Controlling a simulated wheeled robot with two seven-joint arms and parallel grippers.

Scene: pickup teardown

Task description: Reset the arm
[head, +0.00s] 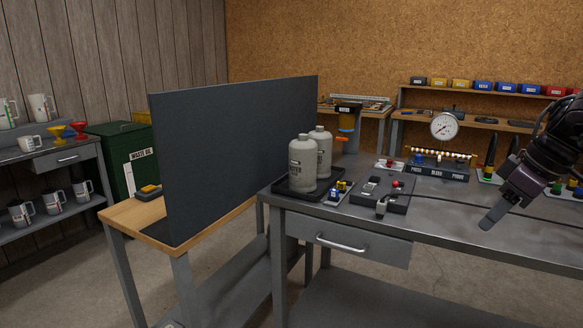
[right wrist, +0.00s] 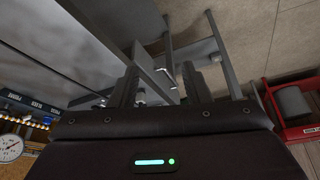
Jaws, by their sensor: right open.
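My right gripper (head: 494,214) hangs at the right side of the head view, in front of and above the grey workbench (head: 470,222). Its fingers point down and to the left. In the right wrist view the two fingers of the right gripper (right wrist: 160,82) stand apart with nothing between them. Bench legs and the floor show beyond them, tilted. My left gripper is in neither view.
On the bench stand two grey bottles (head: 302,164) in a black tray, a control box (head: 382,192) with a cable, and a gauge (head: 444,126). A dark upright panel (head: 240,150) stands at left. A red item (right wrist: 300,133) shows in the wrist view.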

